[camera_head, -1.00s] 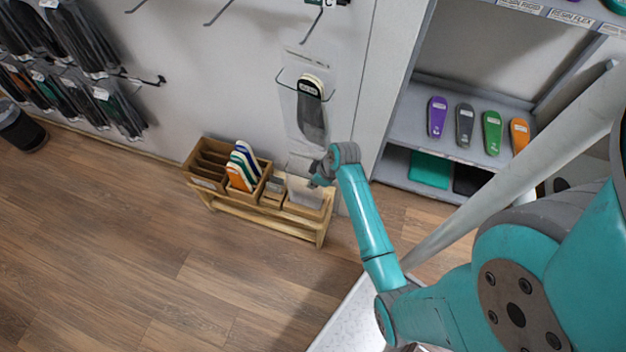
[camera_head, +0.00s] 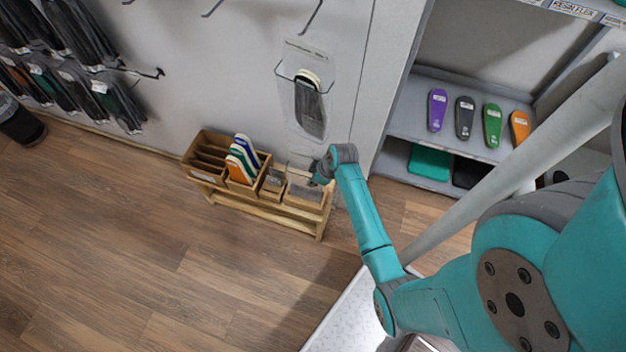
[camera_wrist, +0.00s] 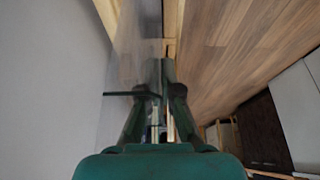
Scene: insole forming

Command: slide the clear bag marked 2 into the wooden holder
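The wooden holder (camera_head: 272,216) is a low rack with several compartments, standing on the floor against the wall in the head view. Its wooden edge also shows in the wrist view (camera_wrist: 171,20). My gripper (camera_head: 317,180) is at the right end of the holder. In the wrist view its fingers (camera_wrist: 158,95) are closed together on a clear bag (camera_wrist: 137,45), which extends away from them as a see-through sheet. In the head view the bag is faint above the right compartment. Its mark is not readable, and I cannot tell how deep its lower edge sits.
Coloured insoles (camera_head: 243,160) stand in the holder's middle. A clear wall pocket (camera_head: 309,106) with a dark insole hangs above. Shelves with coloured insoles (camera_head: 491,125) stand right. A dark bin (camera_head: 22,126) is far left. The wooden floor in front is clear.

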